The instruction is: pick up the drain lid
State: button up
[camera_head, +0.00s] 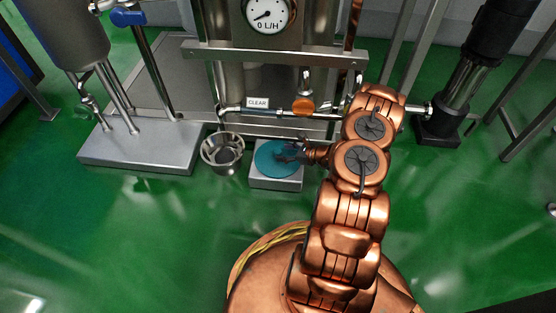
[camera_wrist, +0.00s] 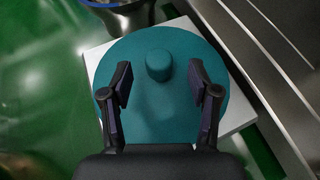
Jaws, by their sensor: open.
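The drain lid is a teal disc (camera_head: 274,158) with a short round knob at its middle. It lies on a low pale block (camera_head: 276,183) on the floor. In the wrist view the lid (camera_wrist: 160,110) fills the middle, and its knob (camera_wrist: 159,65) stands just beyond my fingertips. My gripper (camera_head: 292,152) is over the right part of the lid. In the wrist view my gripper (camera_wrist: 160,88) is open, one finger on each side, with nothing between the fingers. I cannot tell whether the fingers touch the lid.
A metal bucket (camera_head: 223,155) stands just left of the block; its rim also shows in the wrist view (camera_wrist: 118,5). A steel platform (camera_head: 142,147) lies farther left. Steel frame and pipes with an orange knob (camera_head: 303,106) stand behind. Green floor in front is clear.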

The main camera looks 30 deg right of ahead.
aim_at(278, 151)
jog(key=shift+b+x, duration=0.8)
jog(key=shift+x, duration=1.1)
jog(key=shift+c, duration=0.3)
grip_shut()
